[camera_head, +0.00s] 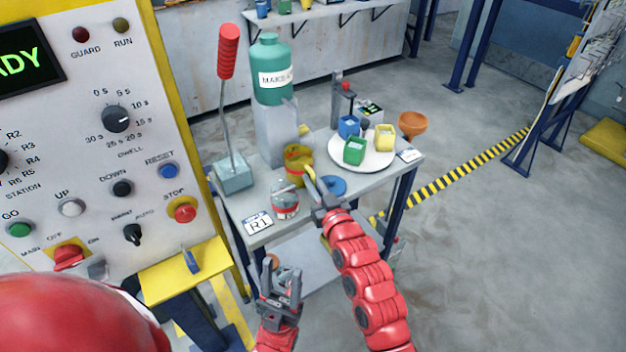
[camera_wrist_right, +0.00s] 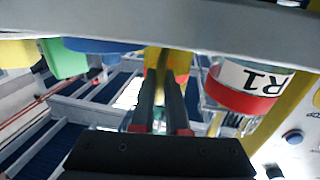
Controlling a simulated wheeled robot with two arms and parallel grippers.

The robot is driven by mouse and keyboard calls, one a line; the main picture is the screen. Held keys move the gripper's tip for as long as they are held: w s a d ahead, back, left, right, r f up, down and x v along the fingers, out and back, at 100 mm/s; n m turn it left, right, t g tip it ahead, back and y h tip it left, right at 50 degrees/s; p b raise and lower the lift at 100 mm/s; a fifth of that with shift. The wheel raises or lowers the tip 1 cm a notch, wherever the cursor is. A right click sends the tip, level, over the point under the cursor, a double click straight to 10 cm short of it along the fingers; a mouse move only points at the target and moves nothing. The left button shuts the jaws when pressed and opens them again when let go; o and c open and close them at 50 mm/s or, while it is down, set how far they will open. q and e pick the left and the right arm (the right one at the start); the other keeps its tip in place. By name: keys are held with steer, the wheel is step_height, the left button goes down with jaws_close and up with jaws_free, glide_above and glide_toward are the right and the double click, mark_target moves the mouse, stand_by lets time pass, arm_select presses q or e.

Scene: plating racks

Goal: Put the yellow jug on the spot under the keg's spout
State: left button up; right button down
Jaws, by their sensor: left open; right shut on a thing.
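The yellow jug (camera_head: 297,163), with a reddish patch on its side, is at the foot of the keg's grey stand in the head view. The teal keg (camera_head: 271,80) sits on top of that stand (camera_head: 275,138). My right gripper (camera_head: 319,196) is shut on the jug's handle. In the right wrist view the yellow jug (camera_wrist_right: 180,62) shows just beyond the fingers (camera_wrist_right: 161,85). I cannot tell whether the jug touches the table, and the spot under the spout is not clearly visible. My left gripper (camera_head: 281,284) is open and empty, low in front of the table.
A glass jar (camera_head: 285,200) stands left of my right gripper, near the R1 card (camera_head: 257,223). A blue disc (camera_head: 332,187) lies to its right. A white round plate (camera_head: 347,158) holds small coloured cups. A red-handled lever (camera_head: 227,60) stands at the left.

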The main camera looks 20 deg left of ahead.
steer(key=shift+f+b, duration=0.2)
steer(key=shift+b, duration=0.1)
steer(key=c, duration=0.9)
jaws_free()
steer(key=shift+r, duration=0.1)
steer(key=shift+r+p, duration=0.15)
steer(key=shift+p, duration=0.2)
steer(key=b+v, duration=0.2)
steer(key=v, duration=1)
